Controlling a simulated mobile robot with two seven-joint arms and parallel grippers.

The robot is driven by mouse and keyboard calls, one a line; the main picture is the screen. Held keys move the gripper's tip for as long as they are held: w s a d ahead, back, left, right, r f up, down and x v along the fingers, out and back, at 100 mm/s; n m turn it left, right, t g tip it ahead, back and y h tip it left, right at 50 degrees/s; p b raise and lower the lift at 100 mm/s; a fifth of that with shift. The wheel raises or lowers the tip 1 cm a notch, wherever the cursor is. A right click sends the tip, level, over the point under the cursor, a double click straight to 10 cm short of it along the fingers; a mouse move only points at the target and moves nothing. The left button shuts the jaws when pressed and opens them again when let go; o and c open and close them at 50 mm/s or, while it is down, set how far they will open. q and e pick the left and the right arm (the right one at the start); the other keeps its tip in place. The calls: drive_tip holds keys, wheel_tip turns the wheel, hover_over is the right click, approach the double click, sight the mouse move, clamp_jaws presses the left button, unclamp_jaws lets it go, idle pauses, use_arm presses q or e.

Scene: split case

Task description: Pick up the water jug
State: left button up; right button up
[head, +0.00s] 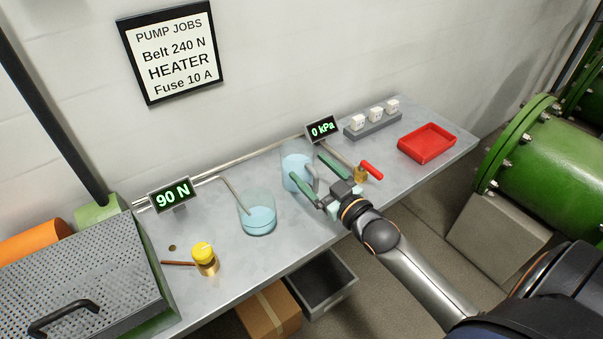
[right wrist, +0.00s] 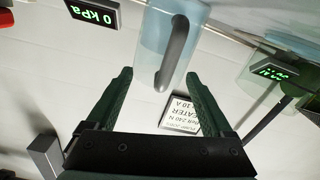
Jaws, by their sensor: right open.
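The water jug (head: 297,160) is a clear vessel with pale blue water and a grey handle. It stands on the grey bench (head: 225,285) towards the wall. In the right wrist view the jug (right wrist: 150,35) is at the top centre with its handle (right wrist: 176,50) facing me. My right gripper (head: 308,168) is open at the jug's near side. In the right wrist view its fingers (right wrist: 158,76) are spread to either side of the handle's lower end. I cannot tell whether they touch it. My left gripper is not in view.
A glass beaker (head: 257,220) of blue water stands left of the jug. A red-handled brass valve (head: 366,171) is close right of my gripper. A red tray (head: 426,143) lies farther right, and a yellow-topped brass part (head: 205,260) is at the left. Bare bench lies in front.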

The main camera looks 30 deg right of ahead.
drive_tip(key=shift+w, duration=0.1)
clamp_jaws()
idle(0.7)
idle(0.6)
